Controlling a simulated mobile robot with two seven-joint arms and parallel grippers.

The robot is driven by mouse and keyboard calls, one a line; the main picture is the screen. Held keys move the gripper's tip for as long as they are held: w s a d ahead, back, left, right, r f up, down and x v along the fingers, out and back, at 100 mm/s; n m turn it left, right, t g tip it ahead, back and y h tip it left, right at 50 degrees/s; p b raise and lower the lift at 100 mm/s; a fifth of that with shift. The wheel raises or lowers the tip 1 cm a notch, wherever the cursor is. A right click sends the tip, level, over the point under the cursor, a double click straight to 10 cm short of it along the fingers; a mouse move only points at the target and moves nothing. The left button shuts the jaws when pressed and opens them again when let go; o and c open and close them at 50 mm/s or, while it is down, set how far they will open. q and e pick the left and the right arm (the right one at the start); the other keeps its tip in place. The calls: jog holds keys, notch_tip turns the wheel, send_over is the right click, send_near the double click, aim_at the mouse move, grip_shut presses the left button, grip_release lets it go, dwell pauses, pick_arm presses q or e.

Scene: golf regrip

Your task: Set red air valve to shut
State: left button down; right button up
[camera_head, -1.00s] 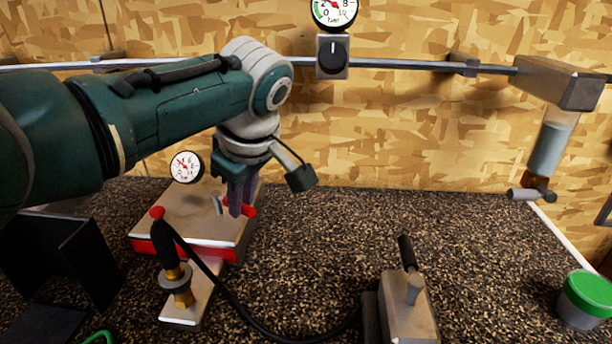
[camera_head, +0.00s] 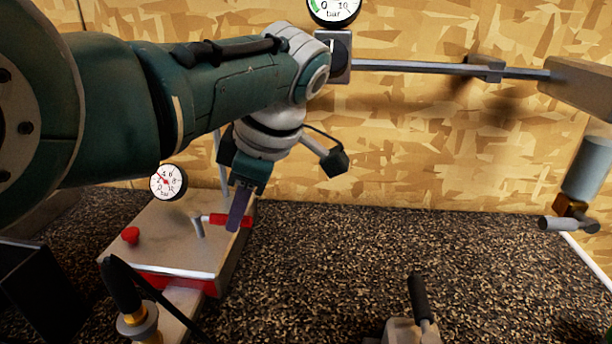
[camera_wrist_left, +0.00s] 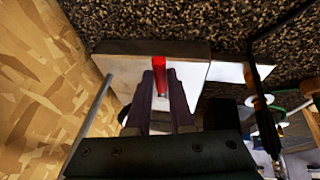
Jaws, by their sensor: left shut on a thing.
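The red air valve lever (camera_head: 246,221) sits on a light box (camera_head: 165,262) with a red lower edge, at the left of the bench. The lever points right from a short grey post (camera_head: 199,229) on the box top. My left gripper (camera_head: 236,226) is shut on this lever, with its fingers pointing down across it. In the left wrist view the red lever (camera_wrist_left: 160,68) lies between the two fingers (camera_wrist_left: 160,78) and sticks out past their tips. My right gripper is in neither view.
A round gauge (camera_head: 168,182) stands behind the box, and a red knob (camera_head: 130,235) is on its left side. A black-handled tool (camera_head: 121,285) stands in front. A clamp with a black lever (camera_head: 418,297) is at the front. The bench right of the box is clear.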

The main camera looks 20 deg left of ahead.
pick_arm(q)
jog(key=shift+a, duration=0.1)
jog(key=c, duration=0.8)
grip_release()
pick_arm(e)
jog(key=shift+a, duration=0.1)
pick_arm(q)
jog(key=shift+r, duration=0.3)
pick_arm(e)
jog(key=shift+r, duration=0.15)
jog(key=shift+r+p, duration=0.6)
jog(key=shift+p, duration=0.2)
pick_arm(q)
jog(key=v, duration=0.9)
jog(key=shift+s+d+r, duration=0.1)
jog(key=shift+d+r, duration=0.05)
jog(key=shift+d, duration=0.05)
jog(key=shift+d, duration=0.1)
